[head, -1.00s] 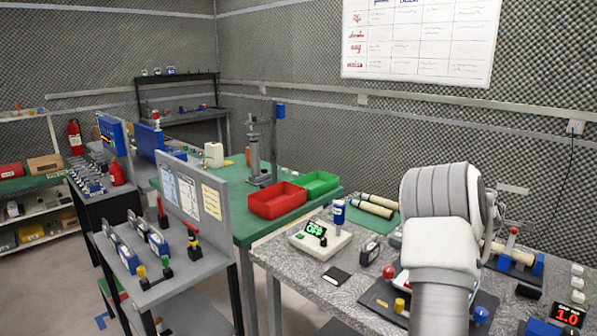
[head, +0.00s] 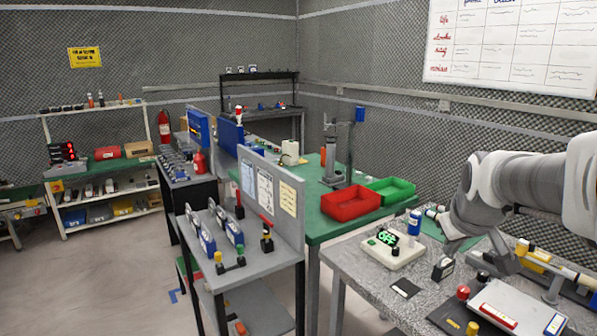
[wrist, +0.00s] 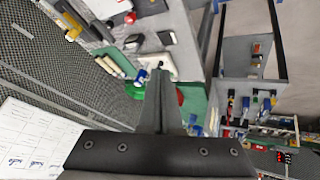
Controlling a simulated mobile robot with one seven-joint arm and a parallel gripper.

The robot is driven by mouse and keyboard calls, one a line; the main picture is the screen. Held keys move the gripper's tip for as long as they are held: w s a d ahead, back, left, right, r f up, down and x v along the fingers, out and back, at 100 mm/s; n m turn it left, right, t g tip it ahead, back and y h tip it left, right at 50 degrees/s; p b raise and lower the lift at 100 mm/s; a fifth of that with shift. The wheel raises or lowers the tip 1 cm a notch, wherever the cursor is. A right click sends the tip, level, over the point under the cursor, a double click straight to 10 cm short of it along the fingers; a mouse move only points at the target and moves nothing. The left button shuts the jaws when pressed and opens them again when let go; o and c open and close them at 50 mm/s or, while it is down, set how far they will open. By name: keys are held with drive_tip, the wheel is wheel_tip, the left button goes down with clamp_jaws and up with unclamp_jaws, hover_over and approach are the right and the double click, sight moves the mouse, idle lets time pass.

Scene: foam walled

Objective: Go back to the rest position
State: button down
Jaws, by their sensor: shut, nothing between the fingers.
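My arm reaches in from the right edge of the head view, over the speckled grey bench (head: 345,262). My gripper (wrist: 161,80) shows in the wrist view, its dark fingers together with nothing held between them. It is in the air, and the wrist view looks past it at benches, floor and foam wall, tilted. In the head view I cannot clearly make out the fingertips against the bench items.
A red bin (head: 350,201) and a green bin (head: 389,190) sit behind. Open floor (head: 105,270) lies left.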

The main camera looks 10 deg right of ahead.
drive_tip(key=s+a+f+g+y, duration=0.1)
drive_tip(key=s+a+f+y, duration=0.1)
drive_tip(key=s+a, duration=1.5)
drive_tip(key=shift+a+f+y+p, duration=0.35)
drive_tip(key=shift+a+y, duration=0.15)
drive_tip(key=shift+a, duration=0.6)
